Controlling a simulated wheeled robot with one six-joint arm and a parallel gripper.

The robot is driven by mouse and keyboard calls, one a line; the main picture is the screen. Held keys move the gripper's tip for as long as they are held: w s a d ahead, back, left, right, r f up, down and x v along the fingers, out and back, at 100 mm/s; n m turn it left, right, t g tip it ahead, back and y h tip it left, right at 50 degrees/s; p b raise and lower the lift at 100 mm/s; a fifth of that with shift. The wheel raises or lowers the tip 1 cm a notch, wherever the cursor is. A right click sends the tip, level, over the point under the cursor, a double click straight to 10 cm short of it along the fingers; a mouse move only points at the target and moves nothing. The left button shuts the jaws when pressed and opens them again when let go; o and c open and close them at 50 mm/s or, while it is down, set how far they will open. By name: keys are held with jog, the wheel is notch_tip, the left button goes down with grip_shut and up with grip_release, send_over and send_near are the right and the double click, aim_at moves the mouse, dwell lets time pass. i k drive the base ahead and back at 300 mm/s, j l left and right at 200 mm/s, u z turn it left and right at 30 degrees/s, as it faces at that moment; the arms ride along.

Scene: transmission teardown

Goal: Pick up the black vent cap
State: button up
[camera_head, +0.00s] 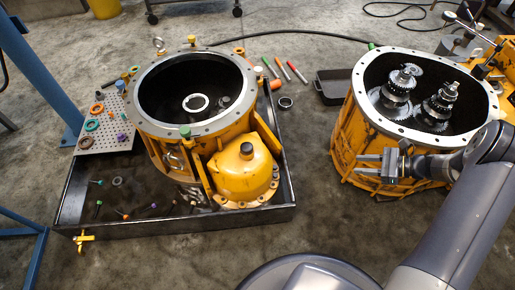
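A small black cap (246,149), which looks like the vent cap, sits upright on top of the yellow dome-shaped cover (243,174) at the front right of the left housing. My gripper (367,165) is to the right of the cap and well apart from it, in front of the right housing. Its two fingers point left with a gap between them. It is open and nothing shows between the fingers.
The left yellow housing (150,125) stands in a black tray (180,228) with small bolts in it. The right housing (343,140) holds gears. A perforated board (120,134) with rings lies left. Markers (281,69) and a black bin (333,84) are behind. Floor between the housings is mostly clear.

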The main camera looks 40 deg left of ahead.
aim_at(246, 147)
jog(key=i+u, duration=0.15)
jog(key=u, duration=0.25)
jog(key=i+l+u, duration=0.15)
jog(key=u, duration=0.2)
jog(key=i+l+u, duration=0.15)
jog(key=u, duration=0.25)
jog(key=i+l+u, duration=0.1)
jog(key=l+u, duration=0.15)
jog(key=u, duration=0.15)
jog(key=i+l+u, duration=0.35)
jog(key=l+u, duration=0.15)
jog(key=l, duration=0.15)
